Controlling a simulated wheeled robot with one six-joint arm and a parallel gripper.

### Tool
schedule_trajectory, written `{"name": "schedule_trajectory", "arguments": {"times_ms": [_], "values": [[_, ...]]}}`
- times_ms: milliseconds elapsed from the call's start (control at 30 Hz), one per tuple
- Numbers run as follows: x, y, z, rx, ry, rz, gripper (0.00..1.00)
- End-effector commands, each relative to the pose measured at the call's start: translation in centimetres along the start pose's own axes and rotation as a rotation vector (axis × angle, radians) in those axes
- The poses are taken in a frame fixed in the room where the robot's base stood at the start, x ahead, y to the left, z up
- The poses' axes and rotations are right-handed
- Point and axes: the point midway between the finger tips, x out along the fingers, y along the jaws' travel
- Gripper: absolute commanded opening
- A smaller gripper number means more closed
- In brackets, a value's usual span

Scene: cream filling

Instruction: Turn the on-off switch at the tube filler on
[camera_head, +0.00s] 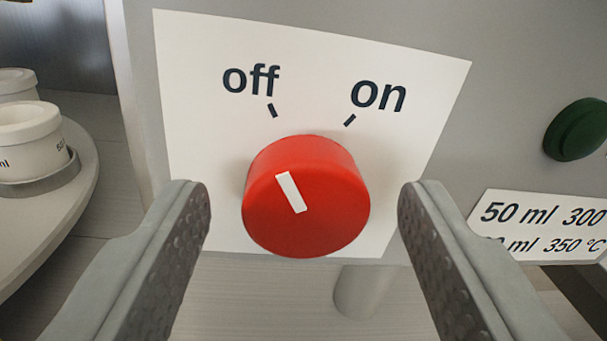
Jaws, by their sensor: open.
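The on-off switch (330,210) is a round red knob with a white pointer mark. It sits on a white label plate (200,60) printed "off" at upper left and "on" at upper right. The white pointer (291,192) leans up and to the left, toward the "off" tick. My gripper (304,205) is open, with one grey finger on each side of the knob. A gap shows between the knob and each finger, and I see no contact.
A green button (577,130) is on the grey machine panel at right, above a label (550,225) with volumes and temperatures. White lidded jars (32,140) stand on a round tray (50,215) at left. A pale cylindrical post (362,292) stands below the knob.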

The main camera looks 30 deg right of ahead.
Motion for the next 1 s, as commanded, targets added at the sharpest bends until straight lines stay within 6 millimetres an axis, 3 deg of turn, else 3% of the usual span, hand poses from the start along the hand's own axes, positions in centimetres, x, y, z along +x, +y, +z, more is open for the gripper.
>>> {"name": "schedule_trajectory", "arguments": {"times_ms": [367, 600, 1000], "values": [[0.37, 0.00, 0.01, 0.000, 0.000, 0.000, 0.57], [0.36, -0.01, 0.01, 0.000, 0.000, 0.000, 0.13], [0.36, 0.00, -0.02, 0.072, -0.005, -0.001, 0.13]]}}
